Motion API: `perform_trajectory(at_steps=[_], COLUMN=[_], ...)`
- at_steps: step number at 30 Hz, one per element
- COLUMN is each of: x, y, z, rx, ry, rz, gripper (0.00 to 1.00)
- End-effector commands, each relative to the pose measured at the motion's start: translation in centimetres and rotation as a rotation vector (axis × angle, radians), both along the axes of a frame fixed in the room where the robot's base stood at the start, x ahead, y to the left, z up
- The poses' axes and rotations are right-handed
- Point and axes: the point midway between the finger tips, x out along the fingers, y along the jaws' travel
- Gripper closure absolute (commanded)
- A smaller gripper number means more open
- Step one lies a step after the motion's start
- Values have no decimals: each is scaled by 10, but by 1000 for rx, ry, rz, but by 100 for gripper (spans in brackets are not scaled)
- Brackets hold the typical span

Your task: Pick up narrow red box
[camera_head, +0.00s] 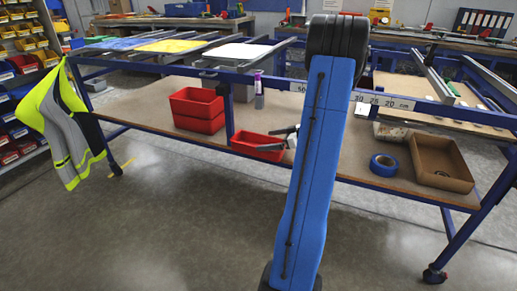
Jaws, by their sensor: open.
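A low, narrow red box (244,143) sits on the lower wooden shelf of the blue bench, left of my blue arm. My gripper (271,139) shows only in part, poking out leftward from behind my arm. Its two dark fingers are apart and empty, at the right end of the red box. One finger overlaps the box in the picture; I cannot tell whether they touch. The rest of the gripper and my forearm are hidden behind the upright blue link.
Two larger stacked red boxes (197,108) stand left on the shelf. A purple-topped bottle (259,91) stands behind the narrow box. Blue tape (384,165) and an open cardboard box (440,163) lie at right. A hi-vis jacket (62,128) hangs at left. The front floor is clear.

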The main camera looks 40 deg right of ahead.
Motion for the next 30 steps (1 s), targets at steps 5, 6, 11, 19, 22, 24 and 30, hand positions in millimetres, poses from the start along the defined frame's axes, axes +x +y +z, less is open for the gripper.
perform_trajectory(at_steps=[5,6,11,19,22,24,30], x=[6,9,26,46,45,45,45], y=[4,5,17,24,24,24,24], z=[-2,-3,-10,-19,-19,-19,-19], rx=[0,0,0,-1,0,0,0], ry=[0,0,0,1,0,0,0], rz=[-1,0,1,-1,-1,-1,-1], gripper=[0,0,0,0,0,2,47])
